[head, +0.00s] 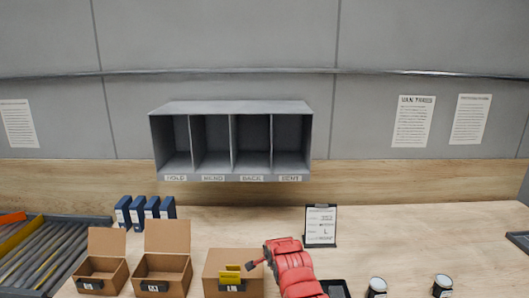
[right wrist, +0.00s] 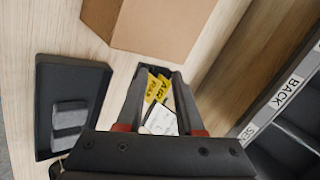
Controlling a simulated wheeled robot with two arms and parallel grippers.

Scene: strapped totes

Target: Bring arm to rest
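My right arm's red wrist (head: 290,268) shows at the bottom of the head view, just right of a cardboard box (head: 212,264) with yellow cards (head: 230,277) in front. Its gripper is mostly hidden there. In the right wrist view, my right gripper (right wrist: 160,72) has its two dark fingers apart. A yellow card (right wrist: 155,88) and a white printed paper (right wrist: 162,120) show in the gap, in or on something dark. I see no grip on them, though depth is hard to judge. My left gripper is not in view.
Two open cardboard boxes (head: 161,267) stand left. A black tray (right wrist: 98,80) with grey pieces lies near my right gripper. A grey shelf unit (head: 232,107) hangs on the wall. A clipboard (head: 320,226) and two jars (head: 376,287) are right. The table beyond the clipboard is clear.

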